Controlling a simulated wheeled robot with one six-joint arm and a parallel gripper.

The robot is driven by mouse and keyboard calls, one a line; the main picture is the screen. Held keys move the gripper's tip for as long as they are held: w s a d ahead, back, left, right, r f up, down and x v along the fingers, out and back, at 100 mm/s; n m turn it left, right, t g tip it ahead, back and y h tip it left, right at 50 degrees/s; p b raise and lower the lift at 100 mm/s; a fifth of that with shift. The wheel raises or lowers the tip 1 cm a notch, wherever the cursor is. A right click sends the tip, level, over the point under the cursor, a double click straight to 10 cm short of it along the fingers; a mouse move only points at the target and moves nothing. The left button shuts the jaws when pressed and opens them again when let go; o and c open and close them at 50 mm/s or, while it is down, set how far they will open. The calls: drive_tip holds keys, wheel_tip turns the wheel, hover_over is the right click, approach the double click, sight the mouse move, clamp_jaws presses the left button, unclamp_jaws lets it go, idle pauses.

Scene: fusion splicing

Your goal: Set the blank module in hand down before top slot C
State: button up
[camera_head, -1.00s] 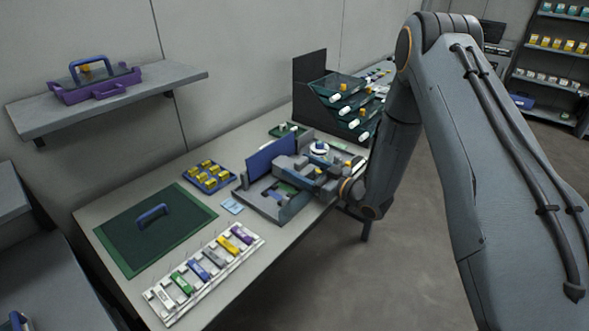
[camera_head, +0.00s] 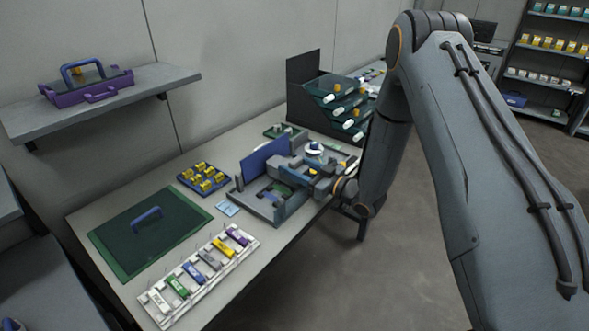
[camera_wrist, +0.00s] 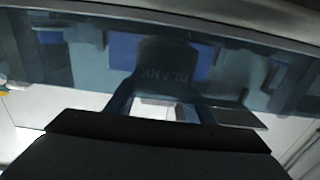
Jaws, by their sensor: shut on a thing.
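My gripper (camera_head: 318,176) is above the right end of the grey box with the blue lid on the bench. In the wrist view it is shut on the blank module (camera_wrist: 165,70), a dark piece lettered BLANK, seen upside down there. The module lies between the dark fingers at the middle of that view. In the head view my gripper and wrist hide most of it. I cannot make out top slot C; a dark rack (camera_head: 303,75) with tilted green trays stands behind my gripper, and no slot letters are legible.
The grey box (camera_head: 262,205) has its blue lid (camera_head: 264,160) raised. A green mat (camera_head: 125,240), a white strip of coloured modules (camera_head: 160,307) and a blue tray of yellow pieces (camera_head: 187,183) lie to the left. A wall shelf (camera_head: 25,126) is at upper left.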

wheel_tip(320, 180, up, 17)
drive_tip(key=b, duration=0.3)
drive_tip(key=d+f+m+t+h, duration=0.45)
drive_tip(key=d+f+h, duration=0.2)
drive_tip(key=d, duration=0.25)
drive_tip(key=d+f+m+t+h, duration=0.3)
drive_tip(key=d+f+m+h, duration=0.3)
drive_tip(key=d, duration=0.4)
drive_tip(key=s+h+p, duration=0.2)
drive_tip(key=s+p, duration=0.9)
drive_tip(key=s, duration=0.2)
drive_tip(key=shift+g, duration=0.25)
wheel_tip(320, 180, down, 6)
drive_tip(key=b, duration=0.5)
drive_tip(key=shift+w, duration=0.1)
